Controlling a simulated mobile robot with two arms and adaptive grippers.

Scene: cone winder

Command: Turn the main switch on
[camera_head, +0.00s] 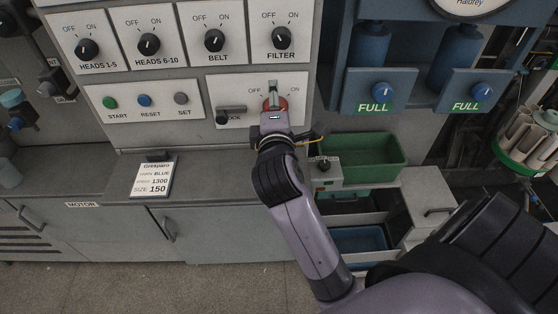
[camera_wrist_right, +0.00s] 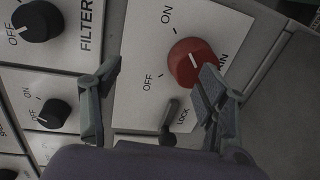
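The main switch is a round red knob (camera_head: 268,103) on a white panel below the FILTER switch. It also shows in the right wrist view (camera_wrist_right: 186,64), with ON and OFF printed to its left. I cannot tell for sure which word its white mark points to. My right gripper (camera_wrist_right: 158,74) is open in front of the panel. One finger is close to or overlaps the knob's lower right edge; the other is well to the left, over bare panel. I cannot tell if they touch. A dark lock lever (camera_head: 231,113) sits beside the knob. My left gripper is not in view.
Black selector knobs (camera_head: 214,41) line the panel above, with START, RESET and SET buttons (camera_head: 144,100) to the left. Blue units marked FULL (camera_head: 378,91) jut out at right. A green bin (camera_head: 377,151) stands below them. A card (camera_head: 154,178) lies on the ledge.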

